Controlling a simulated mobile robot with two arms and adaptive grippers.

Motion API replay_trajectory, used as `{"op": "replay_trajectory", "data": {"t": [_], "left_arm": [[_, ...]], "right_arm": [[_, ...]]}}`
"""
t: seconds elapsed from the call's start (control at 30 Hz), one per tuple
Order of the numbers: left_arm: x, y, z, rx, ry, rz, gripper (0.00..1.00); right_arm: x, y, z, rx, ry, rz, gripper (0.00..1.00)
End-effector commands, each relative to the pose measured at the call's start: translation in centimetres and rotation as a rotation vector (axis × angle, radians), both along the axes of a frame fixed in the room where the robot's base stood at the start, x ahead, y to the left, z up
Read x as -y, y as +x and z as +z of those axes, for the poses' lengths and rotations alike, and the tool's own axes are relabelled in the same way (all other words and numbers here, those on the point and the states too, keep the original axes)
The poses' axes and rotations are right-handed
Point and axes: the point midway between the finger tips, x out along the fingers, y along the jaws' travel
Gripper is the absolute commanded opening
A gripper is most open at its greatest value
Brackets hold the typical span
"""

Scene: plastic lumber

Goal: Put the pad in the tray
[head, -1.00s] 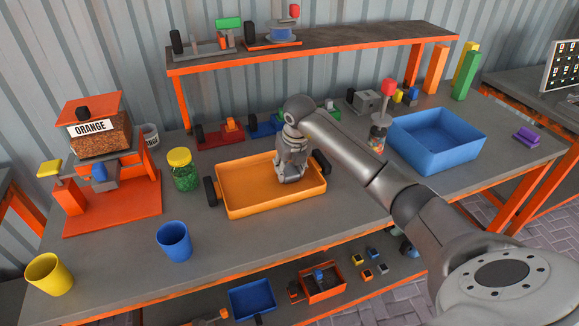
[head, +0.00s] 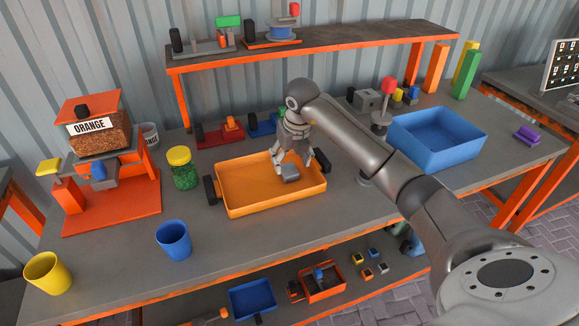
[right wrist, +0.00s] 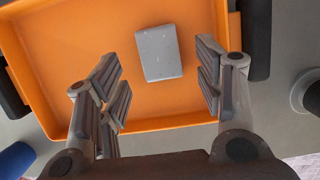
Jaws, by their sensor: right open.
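The orange tray (head: 245,202) with dark side handles sits on the grey bench in the head view. The grey pad (head: 290,173) lies inside it, toward the right part of the tray. In the right wrist view the pad (right wrist: 159,53) rests on the orange tray floor (right wrist: 75,50). My right gripper (head: 291,163) is above the tray near the pad, its fingers spread. In the right wrist view the gripper (right wrist: 160,85) is open and empty, with the pad between and beyond the fingers, apart from both. My left gripper is not seen.
A green-filled jar (head: 182,170) stands left of the tray, and a blue cup (head: 174,241) in front of it. A blue bin (head: 438,140) is at the right. A raised shelf (head: 310,46) spans the back. The bench front is mostly clear.

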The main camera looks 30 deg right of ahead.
Motion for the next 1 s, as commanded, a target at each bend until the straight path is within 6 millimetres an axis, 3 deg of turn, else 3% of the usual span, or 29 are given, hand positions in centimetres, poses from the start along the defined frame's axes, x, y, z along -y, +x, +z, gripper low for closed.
{"op": "replay_trajectory", "data": {"t": [0.2,0.4,0.87,1.0], "left_arm": [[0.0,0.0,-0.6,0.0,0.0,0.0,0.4],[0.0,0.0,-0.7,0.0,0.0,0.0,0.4],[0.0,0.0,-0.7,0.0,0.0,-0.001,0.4],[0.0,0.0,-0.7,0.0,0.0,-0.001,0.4]], "right_arm": [[-0.2,-1.2,4.7,0.005,-0.001,-0.001,0.61],[-0.4,-1.9,7.1,0.001,0.001,-0.001,0.61],[-0.7,-2.1,7.6,0.001,0.006,0.006,0.61],[-3.7,-1.5,6.3,0.036,0.087,0.082,0.61]]}}
